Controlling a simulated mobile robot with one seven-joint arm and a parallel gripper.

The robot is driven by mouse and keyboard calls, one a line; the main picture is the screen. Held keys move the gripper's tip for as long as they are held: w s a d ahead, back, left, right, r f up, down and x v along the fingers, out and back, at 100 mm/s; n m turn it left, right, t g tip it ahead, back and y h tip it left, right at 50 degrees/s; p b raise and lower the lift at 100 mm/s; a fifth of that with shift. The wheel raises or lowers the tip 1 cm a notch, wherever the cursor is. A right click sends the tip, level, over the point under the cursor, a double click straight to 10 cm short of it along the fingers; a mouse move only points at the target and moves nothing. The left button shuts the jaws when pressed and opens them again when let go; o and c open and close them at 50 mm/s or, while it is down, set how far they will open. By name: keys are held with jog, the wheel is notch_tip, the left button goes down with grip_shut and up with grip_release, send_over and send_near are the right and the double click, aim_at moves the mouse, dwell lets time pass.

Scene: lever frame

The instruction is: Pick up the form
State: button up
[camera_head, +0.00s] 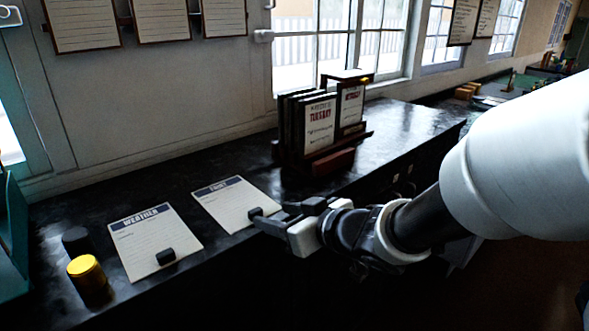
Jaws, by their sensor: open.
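Two white paper forms with dark header bands lie flat on the black counter. The left form (152,242) reads "WEATHER" and has a small black block (166,257) near its lower edge. The right form (226,201) has a header too small to read surely. A small dark piece (255,212) shows at its lower right edge; I cannot tell if it is a block or a fingertip. My gripper (268,221) is open at that corner, coming in from the right. Whether it touches the right form cannot be told.
A yellow-topped cylinder (87,275) and a dark one (76,241) stand left of the forms. A wooden rack (318,162) with cards, one reading "TUESDAY", stands behind my gripper. The counter (405,125) is clear right of the rack.

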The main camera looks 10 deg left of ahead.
aim_at(256, 211)
jog(key=b+x, duration=0.1)
jog(key=x, duration=0.6)
jog(key=shift+w+f, duration=0.1)
jog(key=shift+f, duration=0.15)
jog(key=shift+w+a+f, duration=0.1)
jog(key=shift+w+a, duration=0.15)
jog(key=shift+w, duration=0.1)
grip_shut()
